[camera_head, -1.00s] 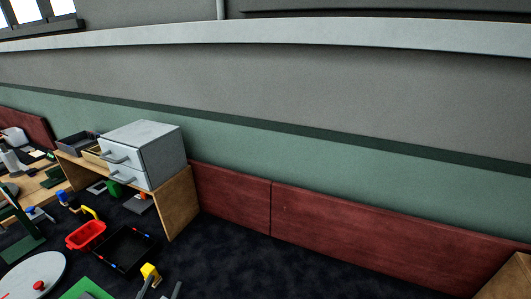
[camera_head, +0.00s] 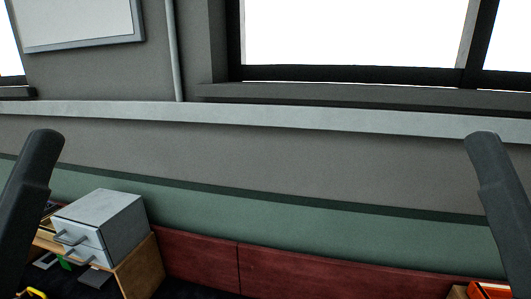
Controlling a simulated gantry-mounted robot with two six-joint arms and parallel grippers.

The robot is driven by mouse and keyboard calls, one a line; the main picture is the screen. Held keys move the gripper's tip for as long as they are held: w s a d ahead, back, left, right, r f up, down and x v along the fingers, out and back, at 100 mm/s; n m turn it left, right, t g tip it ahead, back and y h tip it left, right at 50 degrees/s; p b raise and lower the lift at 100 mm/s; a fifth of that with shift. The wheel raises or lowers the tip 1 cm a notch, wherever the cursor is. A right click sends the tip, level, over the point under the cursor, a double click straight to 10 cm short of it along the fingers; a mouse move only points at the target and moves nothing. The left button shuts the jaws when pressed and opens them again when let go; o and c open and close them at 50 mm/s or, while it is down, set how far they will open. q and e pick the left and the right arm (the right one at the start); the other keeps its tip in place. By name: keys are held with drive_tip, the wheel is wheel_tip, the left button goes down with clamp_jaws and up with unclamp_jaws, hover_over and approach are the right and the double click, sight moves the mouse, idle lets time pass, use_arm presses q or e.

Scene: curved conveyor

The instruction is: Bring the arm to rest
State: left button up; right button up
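A dark grey part (camera_head: 30,205) of my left arm rises along the left edge of the head view. A similar dark part (camera_head: 500,205) of my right arm rises along the right edge. Both are raised, far apart, and touch nothing that I can see. I cannot make out gripper fingers on either one, and no held object shows.
A grey two-drawer cabinet (camera_head: 105,215) stands on a wooden shelf (camera_head: 141,268) at the lower left. Dark red panels (camera_head: 300,272) run along the wall's foot. An orange-red container (camera_head: 488,291) shows at the lower right. Windows (camera_head: 350,35) are above.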

wheel_tip(320, 180, up, 36)
drive_tip(key=p, duration=3.2)
wheel_tip(320, 180, down, 49)
drive_tip(key=b, duration=4.9)
